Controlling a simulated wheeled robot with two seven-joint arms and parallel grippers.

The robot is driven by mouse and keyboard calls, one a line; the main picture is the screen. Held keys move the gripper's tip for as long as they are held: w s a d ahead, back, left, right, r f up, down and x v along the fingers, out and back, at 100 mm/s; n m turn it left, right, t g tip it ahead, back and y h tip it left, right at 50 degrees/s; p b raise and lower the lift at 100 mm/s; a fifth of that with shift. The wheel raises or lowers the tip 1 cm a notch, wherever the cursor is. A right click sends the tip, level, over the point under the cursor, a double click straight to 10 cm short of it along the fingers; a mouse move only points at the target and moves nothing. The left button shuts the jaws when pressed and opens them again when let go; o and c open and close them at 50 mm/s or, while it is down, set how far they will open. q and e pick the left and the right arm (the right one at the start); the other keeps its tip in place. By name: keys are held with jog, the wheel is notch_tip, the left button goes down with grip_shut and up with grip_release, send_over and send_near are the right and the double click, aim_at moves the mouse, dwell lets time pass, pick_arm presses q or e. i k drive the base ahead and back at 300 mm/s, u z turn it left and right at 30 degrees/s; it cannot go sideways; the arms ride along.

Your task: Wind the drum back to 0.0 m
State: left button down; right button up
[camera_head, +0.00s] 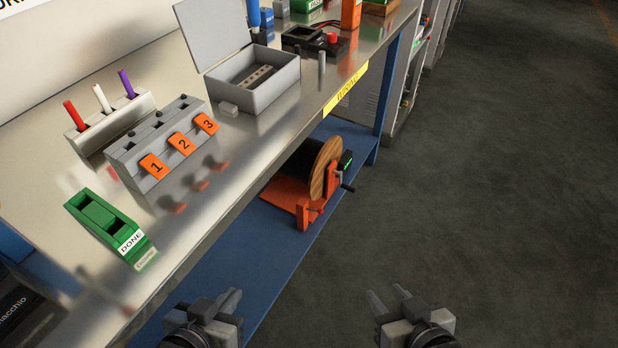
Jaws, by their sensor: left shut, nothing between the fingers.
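The drum (324,170) is a dark reel with a wooden end disc in an orange stand (285,192), on the blue lower shelf under the bench. A small dark box with a green-lit readout (347,163) is at its right side; its digits are too small to read. A dark crank handle (347,187) sticks out below the readout. My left gripper (219,298) is shut and empty in front of the shelf, low in the picture. My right gripper (387,293) appears open and empty, over the floor below and right of the drum. Both are apart from the drum and crank.
The metal bench top (215,215) overhangs the shelf (225,265). It bears a green DONE tray (85,207), a numbered grey block (125,158), a pen rack (90,143) and an open grey box (282,85). The dark floor (490,200) at right is clear.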

aim_at(319, 165)
jog(key=k, duration=0.5)
jog(key=z, duration=2.05)
jog(key=i, duration=1.65)
jog(key=u, duration=2.55)
